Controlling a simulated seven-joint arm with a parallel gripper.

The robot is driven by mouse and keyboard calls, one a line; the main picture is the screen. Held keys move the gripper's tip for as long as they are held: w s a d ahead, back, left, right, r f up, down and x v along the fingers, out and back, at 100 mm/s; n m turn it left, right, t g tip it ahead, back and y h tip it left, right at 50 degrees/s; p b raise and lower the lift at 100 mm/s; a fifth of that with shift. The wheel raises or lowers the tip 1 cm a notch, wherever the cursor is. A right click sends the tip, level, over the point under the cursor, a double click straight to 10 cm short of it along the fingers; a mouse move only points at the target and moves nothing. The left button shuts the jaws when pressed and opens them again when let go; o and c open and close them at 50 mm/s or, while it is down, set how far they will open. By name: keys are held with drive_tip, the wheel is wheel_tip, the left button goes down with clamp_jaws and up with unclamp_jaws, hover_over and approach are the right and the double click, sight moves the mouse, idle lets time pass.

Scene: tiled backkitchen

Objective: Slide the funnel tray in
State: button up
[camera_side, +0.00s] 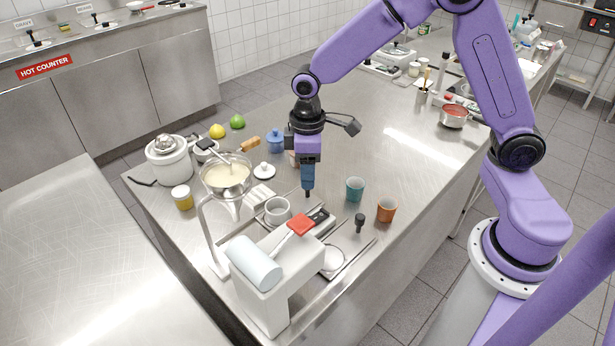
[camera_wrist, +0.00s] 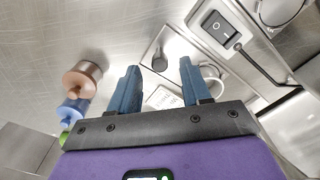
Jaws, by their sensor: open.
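A steel funnel (camera_side: 227,178) holding pale batter hangs in a white curved stand on the counter in the side view. Beside it, low metal tray edges (camera_side: 362,250) run past a white box-shaped appliance (camera_side: 262,300), with a white round dish (camera_side: 333,259) between them. I cannot tell for sure which piece is the funnel tray. A black knob (camera_side: 360,222) stands upright just behind these edges. A black knob also shows ahead of my fingers in the wrist view (camera_wrist: 160,62). My gripper (camera_side: 307,192) points down, left of the knob. Its blue fingers (camera_wrist: 160,85) are open with nothing gripped.
A white cup (camera_side: 277,210) stands by the funnel stand. Teal (camera_side: 355,188) and orange (camera_side: 387,209) cups stand right of my gripper. A blue jar (camera_side: 275,141) is behind it. The counter behind is mostly clear.

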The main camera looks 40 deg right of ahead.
sight(291, 208)
drive_tip(key=shift+f, duration=1.3)
clamp_jaws()
drive_tip(key=shift+a, duration=2.5)
drive_tip(key=shift+r, duration=0.1)
unclamp_jaws()
wheel_tip(291, 208, up, 17)
drive_tip(key=shift+r, duration=0.2)
